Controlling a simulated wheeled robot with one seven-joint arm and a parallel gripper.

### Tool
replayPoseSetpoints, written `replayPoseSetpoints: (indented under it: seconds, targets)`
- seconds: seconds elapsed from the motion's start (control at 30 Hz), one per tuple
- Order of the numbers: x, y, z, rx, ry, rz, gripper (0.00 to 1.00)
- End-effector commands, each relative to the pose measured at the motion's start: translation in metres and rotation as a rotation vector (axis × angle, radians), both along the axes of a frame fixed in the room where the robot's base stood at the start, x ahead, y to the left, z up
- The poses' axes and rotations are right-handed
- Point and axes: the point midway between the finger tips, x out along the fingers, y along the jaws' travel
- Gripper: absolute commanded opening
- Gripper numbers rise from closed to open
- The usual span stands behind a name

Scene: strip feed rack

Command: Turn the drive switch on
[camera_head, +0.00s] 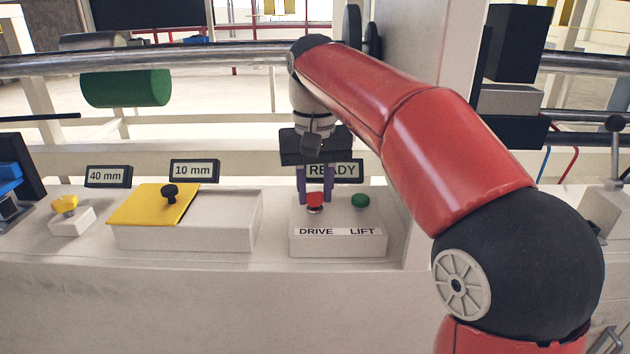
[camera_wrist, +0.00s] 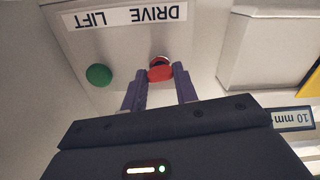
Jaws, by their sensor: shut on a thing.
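The drive switch (camera_head: 315,201) is a red knob on the sloped top of a white control box (camera_head: 338,244), above the label DRIVE. It also shows in the wrist view (camera_wrist: 160,72). My gripper (camera_head: 315,197) reaches down from above, and its two purple fingers are shut on the red knob, one on each side. The wrist view also shows the fingertips at the knob (camera_wrist: 161,74). A green knob (camera_head: 360,201) stands to the right above the label LIFT, apart from the fingers. A display (camera_head: 347,171) behind the box reads READY, partly hidden by my gripper.
Left of the box is a white block with a yellow plate (camera_head: 140,206) and black knob (camera_head: 169,191). Small displays read 10 mm (camera_head: 194,170) and 40 mm (camera_head: 107,176). A yellow knob (camera_head: 65,204) stands farther left. A metal bar (camera_head: 200,58) runs behind.

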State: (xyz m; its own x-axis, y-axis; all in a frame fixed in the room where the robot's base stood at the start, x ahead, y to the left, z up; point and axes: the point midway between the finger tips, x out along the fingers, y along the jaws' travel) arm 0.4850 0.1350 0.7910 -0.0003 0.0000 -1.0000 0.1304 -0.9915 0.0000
Motion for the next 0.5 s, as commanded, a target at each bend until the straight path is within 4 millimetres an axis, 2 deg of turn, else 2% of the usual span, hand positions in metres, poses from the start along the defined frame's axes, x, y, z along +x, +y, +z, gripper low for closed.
replayPoseSetpoints:
  seconds: [0.5]
  targets:
    - [-0.0002, 0.0001, 0.0047, 0.000, 0.000, 0.476, 0.06]
